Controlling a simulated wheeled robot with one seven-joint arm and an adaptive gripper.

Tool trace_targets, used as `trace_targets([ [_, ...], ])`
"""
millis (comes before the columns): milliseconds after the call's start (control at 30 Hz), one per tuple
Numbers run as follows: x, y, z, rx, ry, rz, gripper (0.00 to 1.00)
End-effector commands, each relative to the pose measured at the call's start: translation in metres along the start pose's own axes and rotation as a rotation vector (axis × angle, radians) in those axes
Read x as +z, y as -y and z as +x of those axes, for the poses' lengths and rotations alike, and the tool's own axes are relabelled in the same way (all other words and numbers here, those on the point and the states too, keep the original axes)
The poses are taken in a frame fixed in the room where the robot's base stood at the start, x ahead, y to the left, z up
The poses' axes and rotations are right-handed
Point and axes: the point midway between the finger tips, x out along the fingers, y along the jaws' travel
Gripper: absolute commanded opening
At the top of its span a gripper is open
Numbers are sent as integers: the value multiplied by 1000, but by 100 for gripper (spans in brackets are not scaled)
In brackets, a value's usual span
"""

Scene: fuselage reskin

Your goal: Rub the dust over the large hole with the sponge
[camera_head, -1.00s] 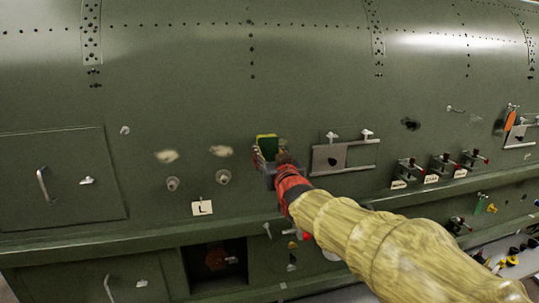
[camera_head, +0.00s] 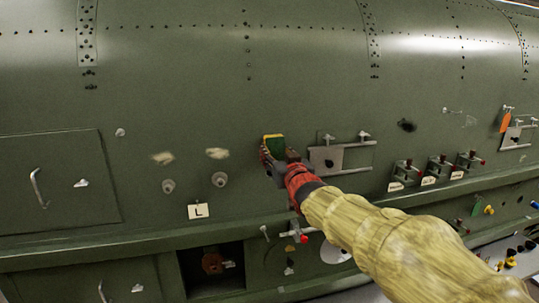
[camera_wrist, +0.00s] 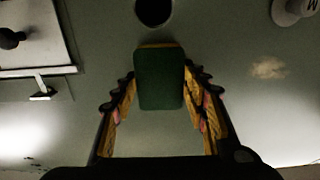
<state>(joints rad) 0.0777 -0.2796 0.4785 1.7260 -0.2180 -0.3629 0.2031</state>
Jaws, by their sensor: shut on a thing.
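My gripper (camera_head: 274,158) is shut on a green sponge (camera_head: 273,143) with a yellow edge, held at the olive fuselage skin. In the wrist view the sponge (camera_wrist: 160,80) sits between both fingers. Just beyond it is a dark round hole (camera_wrist: 153,10), hidden behind my gripper in the head view. No dust shows around the sponge; the skin behind it is hidden. I cannot tell whether the sponge touches the skin. Two pale dust patches (camera_head: 163,158) (camera_head: 217,153) lie left of my gripper; the nearer one shows at right in the wrist view (camera_wrist: 268,68).
A metal plate with a hole (camera_head: 328,160) and a rail stand close right of my gripper. Red-tipped clamps (camera_head: 431,168) lie farther right. A ledge (camera_head: 130,239) runs below.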

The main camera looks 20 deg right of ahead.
Motion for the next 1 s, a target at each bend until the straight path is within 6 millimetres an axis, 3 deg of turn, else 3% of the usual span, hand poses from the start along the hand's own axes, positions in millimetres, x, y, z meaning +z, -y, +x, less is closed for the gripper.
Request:
trace_targets([
  [233, 0, -8, 0, 1, 2, -1, 24],
  [633, 0, -39, 3, 2, 3, 0, 24],
  [1000, 2, -40, 3, -1, 1, 0, 24],
])
